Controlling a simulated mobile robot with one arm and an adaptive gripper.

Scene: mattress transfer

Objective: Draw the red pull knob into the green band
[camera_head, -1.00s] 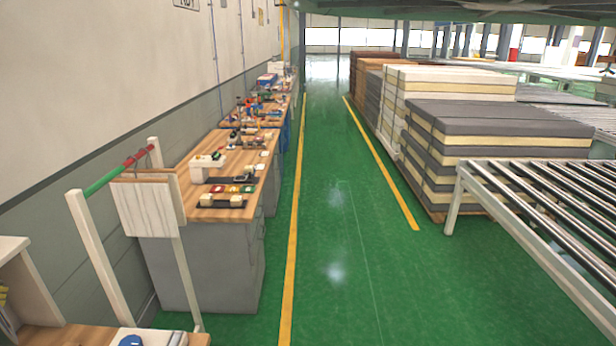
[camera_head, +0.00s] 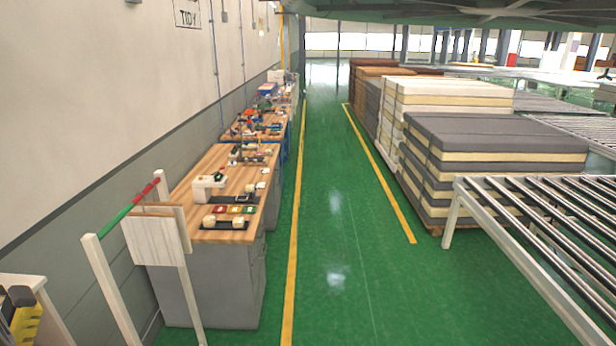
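My gripper is not in view. I cannot make out a red pull knob. A green band shows as the long green part of a slanted bar (camera_head: 113,228) on a pale wooden stand at the left. The far end of that bar is red (camera_head: 145,194), but I cannot tell whether it is a knob.
A wooden workbench (camera_head: 228,165) runs along the left wall, with pale blocks on it. A pale board (camera_head: 157,240) hangs on the stand. Stacked mattresses (camera_head: 490,135) and a roller conveyor (camera_head: 540,215) stand at the right. The green aisle between is clear.

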